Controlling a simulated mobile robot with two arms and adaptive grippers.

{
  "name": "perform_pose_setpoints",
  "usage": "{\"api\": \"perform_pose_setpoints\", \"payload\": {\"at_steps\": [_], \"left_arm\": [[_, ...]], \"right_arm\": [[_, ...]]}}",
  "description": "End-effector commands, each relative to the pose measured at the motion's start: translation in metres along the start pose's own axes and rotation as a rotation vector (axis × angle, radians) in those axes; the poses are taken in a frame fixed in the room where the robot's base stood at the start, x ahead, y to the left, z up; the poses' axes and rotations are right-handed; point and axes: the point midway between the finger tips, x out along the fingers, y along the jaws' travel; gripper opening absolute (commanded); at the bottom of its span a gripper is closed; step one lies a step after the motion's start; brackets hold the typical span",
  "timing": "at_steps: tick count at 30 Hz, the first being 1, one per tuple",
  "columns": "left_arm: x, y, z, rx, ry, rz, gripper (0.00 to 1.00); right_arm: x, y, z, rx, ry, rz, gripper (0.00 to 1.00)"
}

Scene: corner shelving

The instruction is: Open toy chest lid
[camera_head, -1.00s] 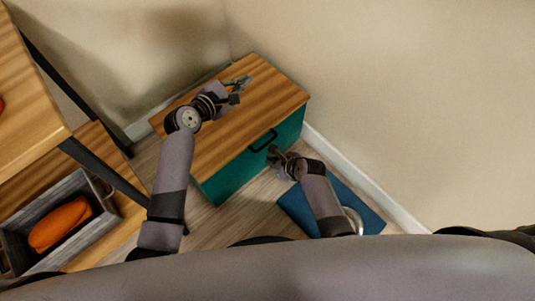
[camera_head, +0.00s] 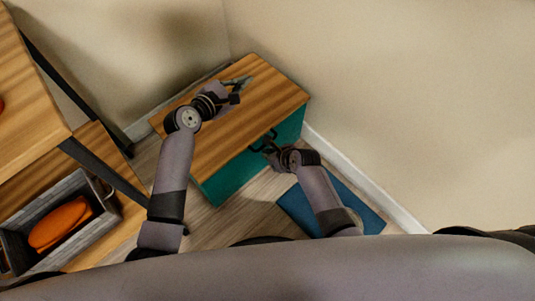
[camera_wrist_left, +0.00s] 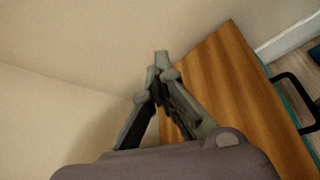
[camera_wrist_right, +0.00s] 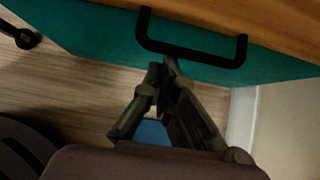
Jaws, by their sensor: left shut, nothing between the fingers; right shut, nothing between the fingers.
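The toy chest has a teal body (camera_head: 230,177) and a flat wooden lid (camera_head: 265,92), which lies closed on top. A black handle (camera_head: 263,141) is on its front; it also shows in the right wrist view (camera_wrist_right: 190,50) and at the right of the left wrist view (camera_wrist_left: 292,98). My left gripper (camera_head: 246,82) is shut and empty above the lid's far part. My right gripper (camera_head: 268,147) is shut and empty at the chest's front, with its fingertips (camera_wrist_right: 167,64) close below the handle bar. I cannot tell whether they touch it.
A wooden shelf unit with dark metal legs (camera_head: 105,170) stands on the left. On it is a grey bin (camera_head: 85,238) with an orange item (camera_head: 62,224) inside. A blue mat (camera_head: 300,212) lies on the floor under my right arm. Walls close off the back and right.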

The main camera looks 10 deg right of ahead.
Motion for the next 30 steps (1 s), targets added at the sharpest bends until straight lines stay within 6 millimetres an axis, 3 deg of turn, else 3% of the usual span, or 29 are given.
{"api": "perform_pose_setpoints", "payload": {"at_steps": [7,16,30], "left_arm": [[0.0,0.0,0.0,0.0,0.0,0.0,0.0],[0.0,0.0,0.0,0.0,0.0,0.0,0.0],[0.0,0.0,0.0,0.0,0.0,0.0,0.28]], "right_arm": [[-0.016,0.001,0.017,0.003,-0.007,0.001,0.0],[-0.018,0.0,0.019,-0.001,-0.007,-0.001,0.0],[-0.018,0.0,0.021,-0.001,-0.011,-0.002,0.0]]}}
